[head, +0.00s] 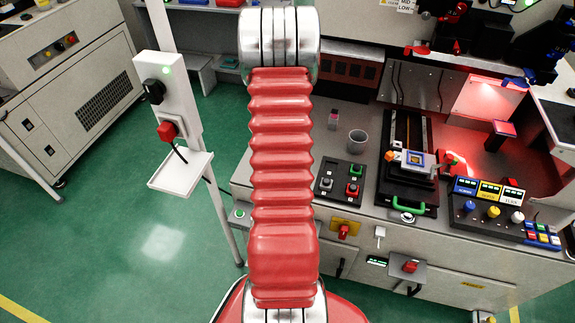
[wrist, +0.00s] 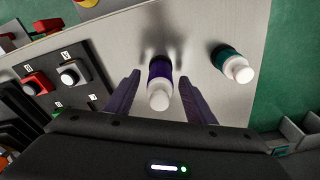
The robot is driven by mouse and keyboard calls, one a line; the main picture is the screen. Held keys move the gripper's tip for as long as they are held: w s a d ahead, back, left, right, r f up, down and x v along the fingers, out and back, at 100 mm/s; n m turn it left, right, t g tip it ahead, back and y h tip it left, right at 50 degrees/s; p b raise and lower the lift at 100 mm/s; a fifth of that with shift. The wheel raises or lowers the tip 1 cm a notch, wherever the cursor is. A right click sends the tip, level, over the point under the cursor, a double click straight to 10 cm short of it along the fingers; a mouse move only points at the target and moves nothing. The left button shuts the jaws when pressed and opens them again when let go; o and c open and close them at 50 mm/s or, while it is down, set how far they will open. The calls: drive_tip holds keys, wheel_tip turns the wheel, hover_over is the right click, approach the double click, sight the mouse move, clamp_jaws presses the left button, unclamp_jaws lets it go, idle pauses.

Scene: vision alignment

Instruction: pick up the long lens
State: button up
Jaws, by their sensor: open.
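In the wrist view a dark purple cylinder with a white end (wrist: 160,82) stands on the light grey bench top. A teal cylinder with a white end (wrist: 233,63) is to its right, near the bench edge. No label shows which is the long lens; the purple one looks longer. My gripper (wrist: 160,77) is open, its two purple fingers either side of the purple cylinder. In the head view my red arm hides the gripper and both cylinders.
A button panel (wrist: 57,78) lies left of the fingers; it also shows in the head view (head: 340,185). A grey cup (head: 357,141) and a black slide fixture (head: 408,165) stand on the bench. Beyond the bench edge is green floor (wrist: 290,70).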

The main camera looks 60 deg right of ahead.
clamp_jaws()
idle(0.6)
